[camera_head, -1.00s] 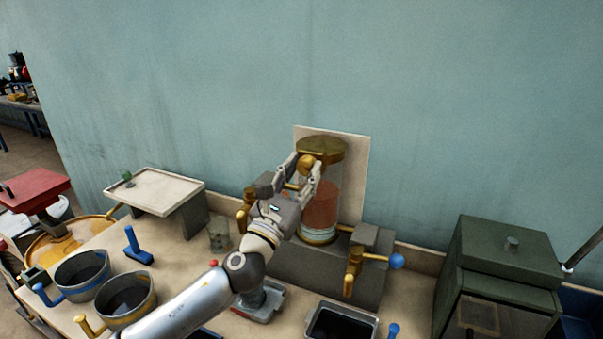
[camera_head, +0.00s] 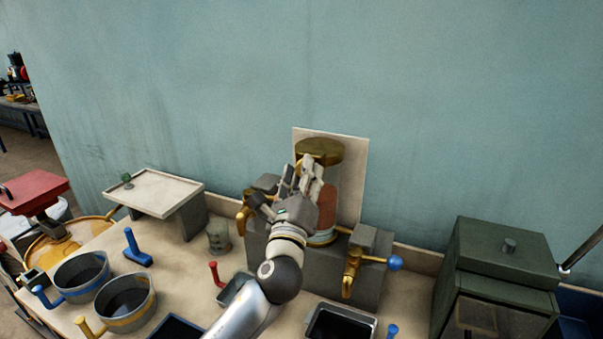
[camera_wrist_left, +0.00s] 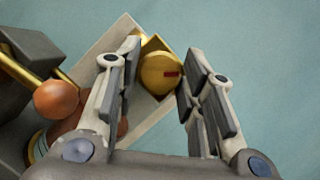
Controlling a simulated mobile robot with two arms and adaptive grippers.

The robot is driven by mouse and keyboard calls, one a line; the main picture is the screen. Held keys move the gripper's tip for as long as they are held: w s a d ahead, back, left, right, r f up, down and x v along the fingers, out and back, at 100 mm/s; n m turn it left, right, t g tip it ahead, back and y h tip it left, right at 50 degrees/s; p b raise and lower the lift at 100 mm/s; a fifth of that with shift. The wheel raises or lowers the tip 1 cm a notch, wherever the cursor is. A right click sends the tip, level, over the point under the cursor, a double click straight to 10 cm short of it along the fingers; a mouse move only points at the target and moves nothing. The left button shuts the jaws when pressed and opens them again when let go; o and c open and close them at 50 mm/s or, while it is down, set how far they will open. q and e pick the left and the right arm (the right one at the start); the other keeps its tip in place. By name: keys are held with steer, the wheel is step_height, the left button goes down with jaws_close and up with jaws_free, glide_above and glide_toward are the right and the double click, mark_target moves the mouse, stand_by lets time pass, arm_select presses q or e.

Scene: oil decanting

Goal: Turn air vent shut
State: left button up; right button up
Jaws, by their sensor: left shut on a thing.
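The air vent is a round brass knob with a red mark, between my left fingers in the left wrist view (camera_wrist_left: 160,73). It sits just below the brass lid (camera_head: 320,149) of the oil vessel (camera_head: 350,196). My left gripper (camera_head: 308,165) is at the front of the lid and shut on the knob; it also shows in the left wrist view (camera_wrist_left: 158,75). In the head view my fingers hide the knob and part of the reddish vessel. My right gripper is not in view.
A pale back plate (camera_head: 353,170) stands behind the vessel. A brass tap (camera_head: 352,268) with a blue ball handle (camera_head: 395,263) is at right. Two grey pots (camera_head: 82,273) stand at left, and a green cabinet (camera_head: 503,262) at right. A small glass (camera_head: 218,237) stands left of the vessel.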

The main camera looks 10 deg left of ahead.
arm_select(q)
steer(key=shift+d+r+n+g+y+p, duration=0.1)
steer(key=shift+n+g+y+p, duration=0.45)
steer(key=shift+n, duration=1.05)
steer(key=shift+a+n+g+y+p, duration=0.1)
steer(key=shift+n+g+y+p, duration=0.3)
steer(key=shift+n+p, duration=0.85)
steer(key=shift+d+r+n+g+y+p, duration=0.1)
steer(key=shift+n+g+y+p, duration=0.4)
steer(key=shift+n, duration=1.45)
steer(key=shift+f+h, duration=0.1)
steer(key=shift+h, duration=0.15)
steer(key=o, duration=1)
steer(key=r+v, duration=0.1)
steer(key=v, duration=1.1)
steer(key=shift+f, duration=0.35)
